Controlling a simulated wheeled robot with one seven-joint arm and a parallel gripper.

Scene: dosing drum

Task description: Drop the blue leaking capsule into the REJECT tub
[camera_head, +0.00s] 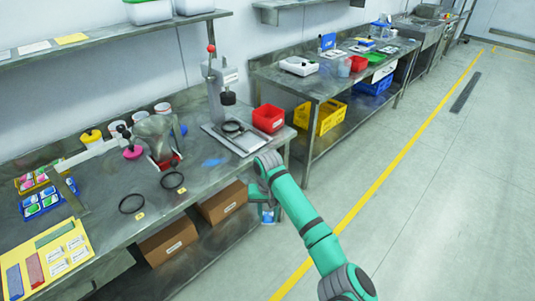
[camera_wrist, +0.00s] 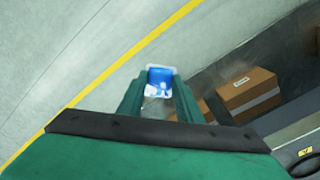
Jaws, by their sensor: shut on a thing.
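My gripper (camera_head: 268,208) is shut on the blue capsule and hangs past the right front corner of the near bench, with the floor below. In the wrist view the blue and white capsule (camera_wrist: 159,77) sits between the fingertips of my gripper (camera_wrist: 158,92). In the head view only a small blue part of the capsule (camera_head: 268,217) shows under the gripper. A red tub (camera_head: 268,119) stands at the right end of the near bench, behind my gripper. Its label is too small to read. Another red tub (camera_head: 358,64) stands on the far bench.
A blue smear (camera_head: 212,162) lies on the bench top. A press (camera_head: 225,95) stands beside the near red tub, and a metal hopper (camera_head: 157,135) stands further left. The floor at right is clear.

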